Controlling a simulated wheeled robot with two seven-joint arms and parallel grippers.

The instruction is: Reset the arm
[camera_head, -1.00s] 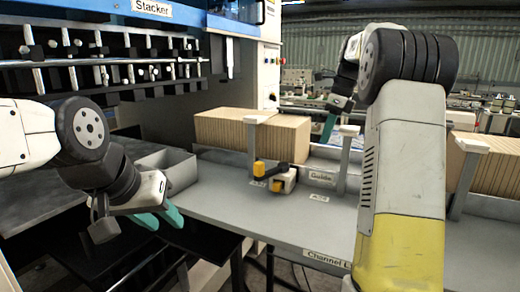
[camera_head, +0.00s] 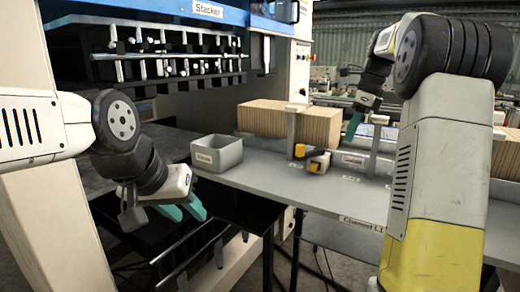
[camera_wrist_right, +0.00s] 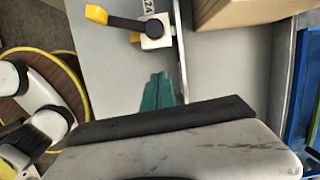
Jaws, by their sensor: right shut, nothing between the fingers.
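My right arm reaches in from the right in the head view. My right gripper (camera_head: 354,126) has teal fingers pointing down beside the cardboard stack, above the grey table. In the right wrist view the fingers (camera_wrist_right: 158,92) are together, with nothing between them. My left gripper (camera_head: 187,209) hangs at the left, in front of the grey bin. Its two teal fingers are apart and I see nothing between them.
A brown cardboard stack (camera_head: 270,119) stands behind a grey post on the table (camera_head: 270,183). A grey open bin (camera_head: 217,154) is at the table's left end, near the Stacker machine (camera_head: 208,11).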

